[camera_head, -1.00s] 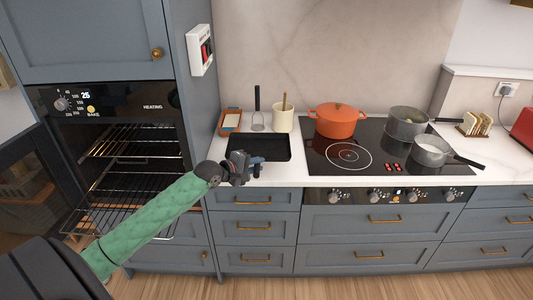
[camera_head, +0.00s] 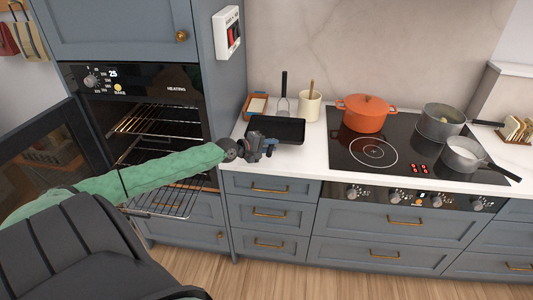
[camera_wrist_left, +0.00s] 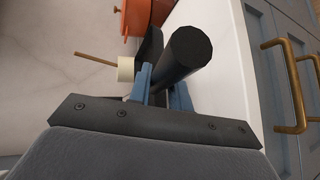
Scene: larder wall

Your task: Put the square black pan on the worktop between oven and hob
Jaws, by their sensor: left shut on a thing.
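The square black pan (camera_head: 275,128) is at the worktop (camera_head: 300,172) between the oven (camera_head: 150,135) and the hob (camera_head: 375,148) in the head view. It looks level; I cannot tell whether it rests on the surface or is just above it. My left gripper (camera_head: 266,147) is at the pan's front left. In the left wrist view its blue fingers (camera_wrist_left: 162,90) are shut on the pan's thick black handle (camera_wrist_left: 185,55), with the dark pan side (camera_wrist_left: 150,45) beyond. My right gripper is not in view.
Behind the pan stand a cream utensil pot (camera_head: 310,106), a masher (camera_head: 284,95) and a small wooden tray (camera_head: 257,104). An orange casserole (camera_head: 366,113) and two grey saucepans (camera_head: 441,122) are on the hob. The oven door (camera_head: 45,150) hangs open at left.

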